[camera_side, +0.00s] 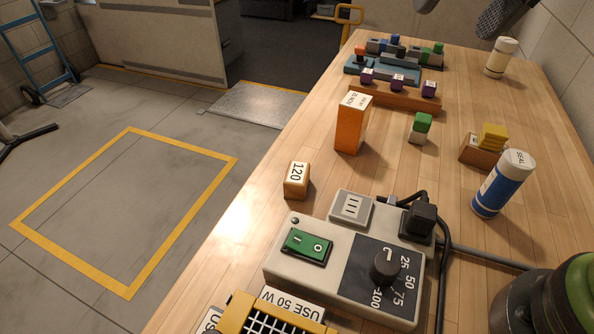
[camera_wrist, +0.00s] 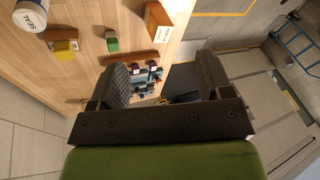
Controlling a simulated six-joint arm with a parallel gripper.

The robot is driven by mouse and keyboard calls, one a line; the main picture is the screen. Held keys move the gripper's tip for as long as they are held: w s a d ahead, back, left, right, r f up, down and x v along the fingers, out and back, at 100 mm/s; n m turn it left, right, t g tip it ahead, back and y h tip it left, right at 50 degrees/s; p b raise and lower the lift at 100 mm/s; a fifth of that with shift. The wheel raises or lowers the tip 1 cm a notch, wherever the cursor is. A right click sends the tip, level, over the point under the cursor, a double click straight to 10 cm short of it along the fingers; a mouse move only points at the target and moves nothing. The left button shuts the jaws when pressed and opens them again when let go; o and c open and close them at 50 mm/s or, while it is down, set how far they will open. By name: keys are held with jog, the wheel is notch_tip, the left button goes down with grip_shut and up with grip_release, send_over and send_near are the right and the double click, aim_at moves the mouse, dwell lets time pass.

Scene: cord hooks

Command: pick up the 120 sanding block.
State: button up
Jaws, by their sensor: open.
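The 120 sanding block (camera_side: 296,180) is a small orange-brown block with a white label reading "120" on top. It stands upright on the wooden bench near its left edge in the side view, between the tall orange box and the grey control box. I do not see it in the wrist view. My gripper (camera_wrist: 162,74) is open and empty in the wrist view, its two dark ribbed fingers well apart. In the side view only dark parts that look like its fingers show at the top right edge, far from the block.
A tall orange box (camera_side: 353,123) stands behind the block. The grey control box (camera_side: 345,262) with switch, dial and black cable lies in front. A green-and-white block (camera_side: 420,128), a yellow-topped block (camera_side: 487,146) and a blue SEAL bottle (camera_side: 501,184) stand to the right.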

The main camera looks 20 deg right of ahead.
jog(key=w+a+f+g, duration=0.1)
jog(key=w+a+f, duration=0.3)
jog(key=w, duration=0.1)
jog(key=m+g+h, duration=0.2)
send_near(297, 172)
jog(key=shift+h, duration=0.3)
jog(key=f, duration=0.4)
jog(key=shift+s+a+f, duration=0.25)
jog(key=shift+f, duration=0.05)
jog(key=shift+w+d+f, duration=0.15)
jog(key=shift+w+f, duration=0.1)
jog(key=shift+f, duration=0.75)
jog(key=shift+w+d+f, duration=0.15)
jog(key=shift+w+f, duration=0.05)
jog(key=shift+f, duration=0.8)
jog(key=shift+w+d+f, duration=0.1)
jog(key=shift+w+f, duration=0.15)
jog(key=shift+f, duration=0.75)
jog(key=shift+c, duration=0.4)
jog(key=c, duration=1)
